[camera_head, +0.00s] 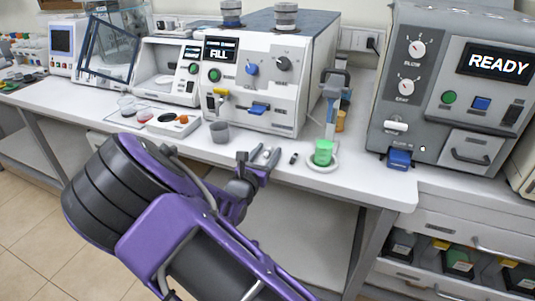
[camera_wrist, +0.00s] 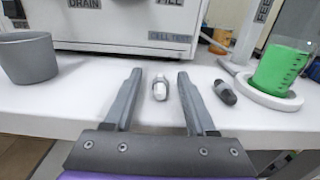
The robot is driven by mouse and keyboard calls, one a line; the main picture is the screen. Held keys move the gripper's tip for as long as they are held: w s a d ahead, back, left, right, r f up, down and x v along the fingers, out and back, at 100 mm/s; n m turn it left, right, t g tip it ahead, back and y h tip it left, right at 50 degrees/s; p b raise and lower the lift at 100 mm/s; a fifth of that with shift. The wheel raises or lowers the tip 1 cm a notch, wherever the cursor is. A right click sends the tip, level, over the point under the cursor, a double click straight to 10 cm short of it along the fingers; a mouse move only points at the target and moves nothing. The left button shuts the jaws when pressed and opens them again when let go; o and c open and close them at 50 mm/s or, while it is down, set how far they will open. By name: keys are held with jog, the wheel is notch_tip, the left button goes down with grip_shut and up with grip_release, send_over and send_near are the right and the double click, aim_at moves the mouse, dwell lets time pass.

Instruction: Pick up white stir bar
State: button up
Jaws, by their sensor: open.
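The white stir bar (camera_wrist: 160,88) lies on the white bench top, a small capsule with a darker band. In the wrist view it sits between my open fingers, nearer their tips, with a gap on each side. My gripper (camera_wrist: 159,74) is open and empty; it also shows in the head view (camera_head: 264,152) at the bench's front edge. In the head view the white stir bar (camera_head: 267,153) is small and close to the fingers. A dark grey stir bar (camera_wrist: 225,92) lies just right of my right finger.
A green-filled beaker (camera_wrist: 285,68) stands on a round white base (camera_wrist: 262,92) to the right. A grey cup (camera_wrist: 28,58) stands to the left. The white FILL machine (camera_head: 262,85) rises behind. A grey READY machine (camera_head: 425,75) is at the right.

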jog(key=shift+w, duration=0.3)
grip_shut()
dwell(0.3)
